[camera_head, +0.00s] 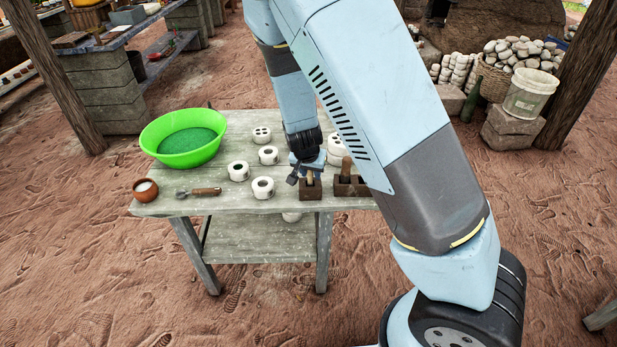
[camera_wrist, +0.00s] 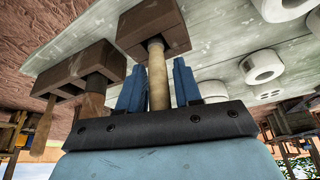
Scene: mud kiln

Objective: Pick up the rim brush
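A pale wooden handle (camera_wrist: 158,78), which may be the rim brush, stands in a brown block holder (camera_wrist: 150,22). Its lower end is hidden in the block. My gripper (camera_wrist: 158,88) has its two blue fingers on either side of the handle. They look open, with a narrow gap on the right side; contact on the left is unclear. In the head view my gripper (camera_head: 306,172) is low over the table at the small block (camera_head: 311,190), where the handle (camera_head: 309,178) shows.
A second brown block (camera_head: 352,188) with more handles (camera_head: 346,166) stands close to the right, partly behind my arm. White ceramic rings (camera_head: 262,188), a green basin (camera_head: 184,138), a trowel (camera_head: 204,191) and a clay cup (camera_head: 146,189) share the table (camera_head: 225,212).

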